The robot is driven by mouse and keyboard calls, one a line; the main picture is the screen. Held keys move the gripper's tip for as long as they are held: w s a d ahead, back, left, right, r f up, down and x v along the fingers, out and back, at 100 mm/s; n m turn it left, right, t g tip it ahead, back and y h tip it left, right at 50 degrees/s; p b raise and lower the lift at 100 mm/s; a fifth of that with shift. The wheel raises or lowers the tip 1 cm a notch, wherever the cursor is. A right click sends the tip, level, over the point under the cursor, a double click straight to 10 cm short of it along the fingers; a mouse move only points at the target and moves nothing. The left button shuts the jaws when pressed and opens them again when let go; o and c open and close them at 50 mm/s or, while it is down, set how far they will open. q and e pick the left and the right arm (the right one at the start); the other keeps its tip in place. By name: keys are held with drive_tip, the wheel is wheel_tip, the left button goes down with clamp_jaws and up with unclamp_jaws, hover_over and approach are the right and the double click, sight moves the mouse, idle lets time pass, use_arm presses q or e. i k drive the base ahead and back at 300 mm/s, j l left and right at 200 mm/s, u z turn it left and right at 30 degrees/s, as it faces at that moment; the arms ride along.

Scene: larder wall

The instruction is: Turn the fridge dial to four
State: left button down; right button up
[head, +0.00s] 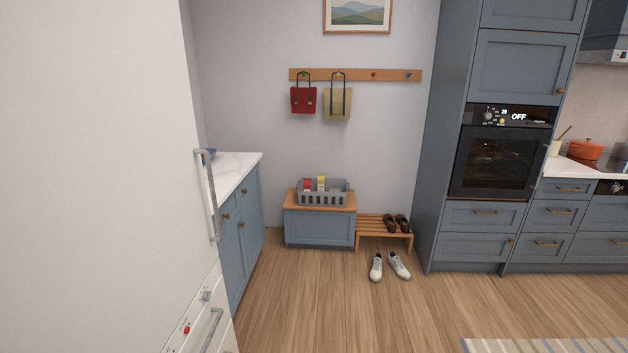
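The white fridge (95,150) fills the left side of the head view, very close. Its upper door is shut and has a long vertical grey handle (208,195). A slanting control strip below that door carries a small grey knob, which looks like the dial (206,296), and a red round button or light (186,330). The knob is seen at a steep angle, so its setting and any numbers cannot be read. Neither of my grippers is in view.
A second handle (212,330) sits below the strip. Beyond the fridge is a blue cabinet with a white worktop (235,170). White shoes (398,265) lie by a low wooden rack (372,233). The wooden floor (330,310) in front is clear, with a striped rug (545,345) at lower right.

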sight(207, 296)
drive_tip(key=i+j, duration=0.1)
drive_tip(key=i, duration=0.3)
drive_tip(key=i+j, duration=0.15)
drive_tip(key=i, duration=0.25)
drive_tip(key=i+u, duration=0.1)
drive_tip(key=u, duration=0.3)
drive_tip(key=i+u, duration=0.1)
drive_tip(key=u, duration=0.35)
drive_tip(key=i+u, duration=0.1)
drive_tip(key=u, duration=0.3)
